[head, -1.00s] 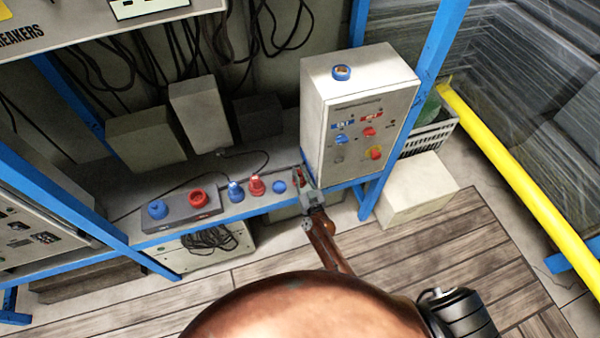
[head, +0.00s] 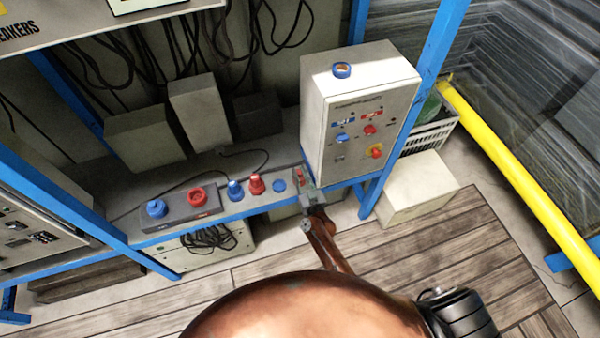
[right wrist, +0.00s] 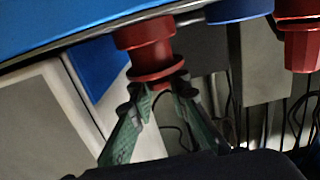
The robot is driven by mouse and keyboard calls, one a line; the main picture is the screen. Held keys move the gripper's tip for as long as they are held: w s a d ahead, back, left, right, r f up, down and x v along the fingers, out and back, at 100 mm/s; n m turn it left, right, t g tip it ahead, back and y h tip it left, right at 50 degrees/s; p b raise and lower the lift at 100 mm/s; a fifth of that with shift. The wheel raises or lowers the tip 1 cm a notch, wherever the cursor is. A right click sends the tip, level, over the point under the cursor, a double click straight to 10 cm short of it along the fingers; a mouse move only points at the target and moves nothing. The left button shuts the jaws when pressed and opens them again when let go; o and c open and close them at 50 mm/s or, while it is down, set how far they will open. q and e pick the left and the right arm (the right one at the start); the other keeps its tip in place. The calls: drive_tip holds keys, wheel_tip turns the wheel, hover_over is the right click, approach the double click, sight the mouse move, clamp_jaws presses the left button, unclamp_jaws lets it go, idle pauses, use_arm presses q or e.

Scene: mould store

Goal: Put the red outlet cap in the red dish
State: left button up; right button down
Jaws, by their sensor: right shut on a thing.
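My right gripper (head: 309,192) is at the right end of the shelf, just in front of the grey control box. In the right wrist view its green fingers (right wrist: 160,100) are shut on the flanged end of a red cap (right wrist: 157,71). A wider red piece (right wrist: 141,31), which looks like the red dish, lies in line with the cap against the shelf side. I cannot tell whether the cap is seated in it or only in front of it. In the head view only a little red (head: 299,176) shows by the fingertips. My left gripper is not in view.
Left along the shelf are a flat blue dish (head: 279,186), a red plug (head: 256,184), a blue plug (head: 235,191) and a grey block (head: 178,216) with blue and red sockets. A blue post stands right.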

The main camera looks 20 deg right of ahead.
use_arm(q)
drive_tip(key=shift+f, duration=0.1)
use_arm(e)
drive_tip(key=shift+f, duration=0.15)
drive_tip(key=c, duration=1.8)
unclamp_jaws()
drive_tip(key=shift+o, duration=0.7)
drive_tip(key=o, duration=0.3)
drive_tip(key=shift+r+p, duration=3.6)
drive_tip(key=shift+r, duration=0.25)
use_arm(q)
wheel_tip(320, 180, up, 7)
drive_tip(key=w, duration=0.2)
